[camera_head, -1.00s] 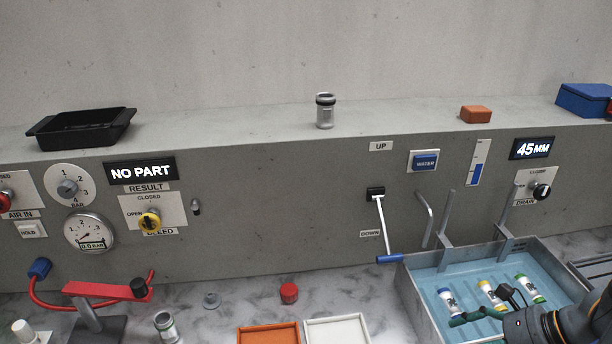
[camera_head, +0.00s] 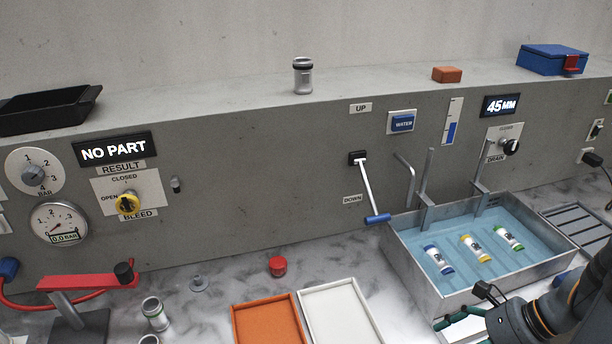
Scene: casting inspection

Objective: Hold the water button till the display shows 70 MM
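The blue water button (camera_head: 402,123) sits in a white frame on the grey panel, right of centre. The display (camera_head: 501,105) to its right reads 45 MM. A level gauge (camera_head: 452,122) between them shows a blue column partway up. The metal tank (camera_head: 418,271) below holds water and several parts with coloured ends: blue (camera_head: 438,259), yellow (camera_head: 475,248) and green (camera_head: 508,238).
A lever with a blue handle (camera_head: 378,218) hangs down left of the tank. A bent spout (camera_head: 407,176) and upright brackets stand above the tank's back edge. The drain knob (camera_head: 510,147) is at right. Orange (camera_head: 268,336) and white (camera_head: 342,318) trays lie in front.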

